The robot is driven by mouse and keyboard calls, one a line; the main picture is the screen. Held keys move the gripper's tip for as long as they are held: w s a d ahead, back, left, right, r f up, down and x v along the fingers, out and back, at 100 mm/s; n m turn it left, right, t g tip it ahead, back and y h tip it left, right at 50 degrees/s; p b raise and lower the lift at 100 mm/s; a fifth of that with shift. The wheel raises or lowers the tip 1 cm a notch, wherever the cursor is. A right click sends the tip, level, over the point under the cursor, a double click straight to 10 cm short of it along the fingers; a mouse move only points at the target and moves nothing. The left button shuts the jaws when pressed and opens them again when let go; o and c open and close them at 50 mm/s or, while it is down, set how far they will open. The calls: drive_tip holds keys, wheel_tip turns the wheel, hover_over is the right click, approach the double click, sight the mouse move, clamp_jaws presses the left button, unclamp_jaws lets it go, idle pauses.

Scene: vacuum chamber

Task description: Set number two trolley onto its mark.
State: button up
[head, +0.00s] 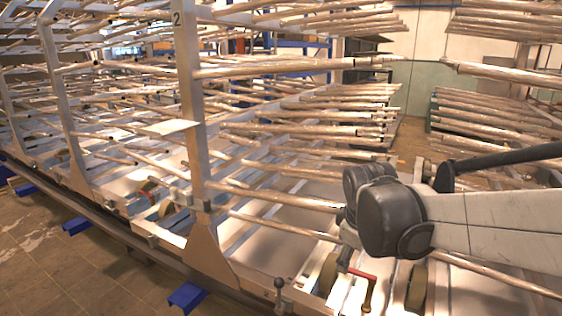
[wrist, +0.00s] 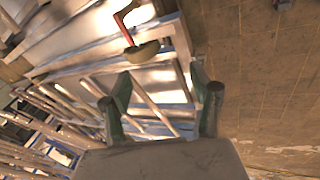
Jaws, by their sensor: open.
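The number two trolley, a large metal rack with several rows of long tubes, fills the left and middle of the head view. Its upright post (head: 192,120) carries a "2" near the top. A red-handled lever (head: 368,285) stands at its lower frame near a wheel (head: 329,273). A red lever with a dark end (wrist: 128,30) shows in the wrist view, ahead of my gripper. My gripper (wrist: 161,106) is open, its two fingers apart with nothing held between them. In the head view my arm hides the gripper. I cannot make out a floor mark.
Blue brackets (head: 187,296) stick out along a low dark rail (head: 100,218) at the trolley's left side. Tiled floor (head: 60,270) is open at lower left. More tube racks (head: 490,108) stand at right. Bare floor (wrist: 270,80) lies right of my gripper.

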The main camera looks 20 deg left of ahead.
drive_tip(key=w+a+f+n, duration=0.2)
drive_tip(key=a+f, duration=0.1)
drive_tip(key=a, duration=0.3)
drive_tip(key=w+a+f+n, duration=0.1)
drive_tip(key=a+f+n, duration=0.2)
drive_tip(key=a, duration=0.4)
drive_tip(key=n+t+h+p, duration=0.3)
drive_tip(key=n+t+p, duration=0.1)
drive_tip(key=n+t, duration=1)
approach(194, 165)
drive_tip(key=shift+n+g, duration=0.3)
drive_tip(key=shift+n, duration=0.4)
drive_tip(key=w, duration=0.5)
drive_tip(key=w+d, duration=0.1)
drive_tip(key=w, duration=0.2)
drive_tip(key=shift+w+r, duration=0.25)
drive_tip(key=shift+w, duration=0.05)
drive_tip(key=shift+c, duration=0.2)
clamp_jaws()
